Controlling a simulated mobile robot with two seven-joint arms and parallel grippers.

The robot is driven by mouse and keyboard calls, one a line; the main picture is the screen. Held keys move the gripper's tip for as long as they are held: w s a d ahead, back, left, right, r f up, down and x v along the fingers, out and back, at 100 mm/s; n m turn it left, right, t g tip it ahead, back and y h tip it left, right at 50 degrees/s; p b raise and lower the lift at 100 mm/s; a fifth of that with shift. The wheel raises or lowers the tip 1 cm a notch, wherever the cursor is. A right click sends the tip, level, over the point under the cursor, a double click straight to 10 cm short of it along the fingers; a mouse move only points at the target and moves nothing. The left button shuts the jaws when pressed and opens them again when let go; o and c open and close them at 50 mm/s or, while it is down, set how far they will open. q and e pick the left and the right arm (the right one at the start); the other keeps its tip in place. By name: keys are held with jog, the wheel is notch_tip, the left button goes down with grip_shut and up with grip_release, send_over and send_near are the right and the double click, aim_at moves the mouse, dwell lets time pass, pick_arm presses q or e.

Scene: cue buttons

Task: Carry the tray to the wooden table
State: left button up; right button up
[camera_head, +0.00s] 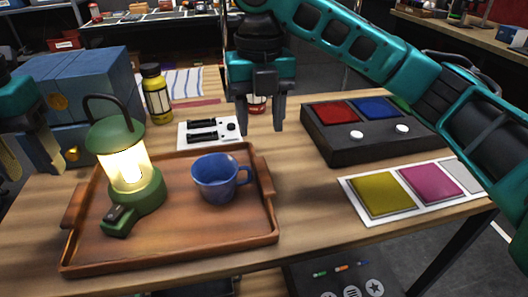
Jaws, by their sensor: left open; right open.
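A brown wooden tray (180,247) lies flat on a wood-topped table (310,215), with raised handles at its left and right ends. On the tray stand a lit green lantern (129,170) and a blue mug (215,180). My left gripper (32,160) is at the left picture edge, left of the tray and partly cut off; its fingers are apart and empty. My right gripper (261,120) points down above the table, behind the tray's right handle. Its fingers are apart with nothing held. Which table the task means, I cannot tell.
A black button box (365,137) and a card with coloured squares (408,189) lie to the right, under my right arm. Shelves and other benches (150,22) stand further back.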

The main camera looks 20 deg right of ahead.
jog(key=shift+r, duration=1.65)
